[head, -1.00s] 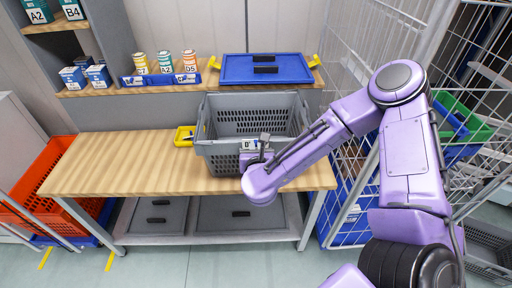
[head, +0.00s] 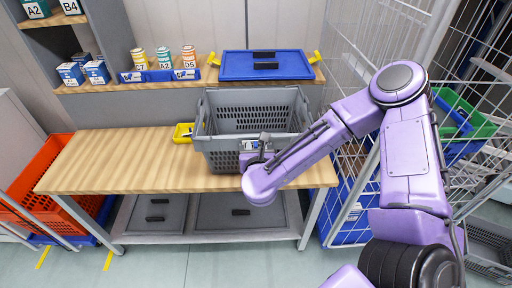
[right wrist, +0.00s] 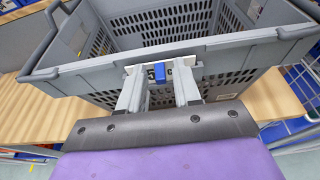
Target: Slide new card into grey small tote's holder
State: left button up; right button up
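The grey small tote (head: 222,140) stands on the wooden table; its front wall also shows in the right wrist view (right wrist: 92,79). A white card (head: 250,145) with dark print is at the tote's front wall, partly covered by my gripper. In the right wrist view the card (right wrist: 151,74) shows between my fingers, partly behind a small blue piece (right wrist: 160,67). The holder's outline is hard to make out, so I cannot tell how deep the card sits. My right gripper (right wrist: 159,82) has its fingers apart, either side of the card and blue piece. My left gripper is out of view.
A small yellow bin (head: 184,133) stands left of the tote. A shelf behind holds several cans, small boxes and a blue lidded tote (head: 266,66). A wire cage (head: 340,70) stands close to my right arm. The table's left part (head: 115,165) is clear.

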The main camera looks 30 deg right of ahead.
jog(key=p+v, duration=0.4)
jog(key=v, duration=0.6)
jog(key=shift+s+a, duration=0.15)
jog(key=shift+s, duration=0.1)
jog(key=shift+r, duration=0.1)
